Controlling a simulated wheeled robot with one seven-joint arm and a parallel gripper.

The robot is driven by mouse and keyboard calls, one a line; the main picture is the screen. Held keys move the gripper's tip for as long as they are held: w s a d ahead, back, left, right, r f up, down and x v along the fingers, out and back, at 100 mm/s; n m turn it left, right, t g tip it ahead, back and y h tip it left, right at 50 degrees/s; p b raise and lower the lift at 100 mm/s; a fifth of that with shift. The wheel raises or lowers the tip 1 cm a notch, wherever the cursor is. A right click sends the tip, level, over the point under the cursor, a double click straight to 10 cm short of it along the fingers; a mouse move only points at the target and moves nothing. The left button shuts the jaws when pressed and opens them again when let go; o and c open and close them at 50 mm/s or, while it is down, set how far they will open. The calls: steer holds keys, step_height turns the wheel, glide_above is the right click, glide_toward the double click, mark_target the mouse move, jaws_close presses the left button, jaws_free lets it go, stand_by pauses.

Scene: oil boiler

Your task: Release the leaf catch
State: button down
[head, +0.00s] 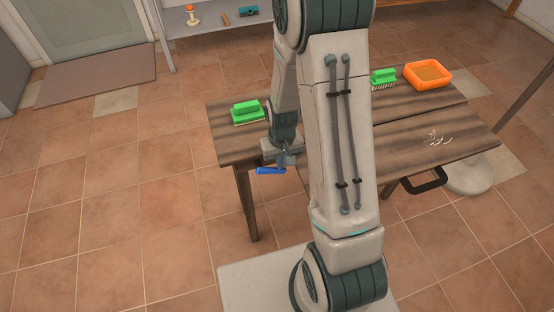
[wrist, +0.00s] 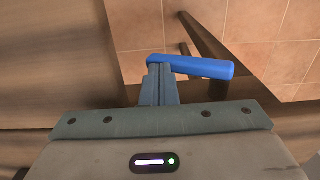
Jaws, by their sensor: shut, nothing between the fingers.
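The leaf catch shows as a blue handle (head: 270,171) at the near edge of the wooden table (head: 226,148). In the wrist view the blue handle (wrist: 205,67) lies across the tips of my gripper (wrist: 159,72) and sticks out to the right. My gripper is shut with nothing between its fingers. Its tips are at the handle's left end; I cannot tell whether they touch it. In the head view my gripper (head: 287,160) is just above and right of the handle, partly hidden by my arm. The catch's mounting is hidden.
Two green brushes (head: 246,111) (head: 383,77) and an orange tray (head: 428,75) stand on the table. Pale scraps (head: 437,139) lie on its right part, and a black loop handle (head: 425,182) hangs at its near edge. A shelf (head: 215,20) is behind.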

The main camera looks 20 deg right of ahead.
steer(key=shift+f+b, duration=0.3)
steer(key=shift+f, duration=0.1)
steer(key=shift+r, duration=0.15)
steer(key=shift+r+p, duration=0.6)
steer(key=shift+r, duration=0.1)
step_height(320, 180, up, 14)
steer(key=p, duration=0.1)
stand_by(0.6)
steer(key=shift+f, duration=0.2)
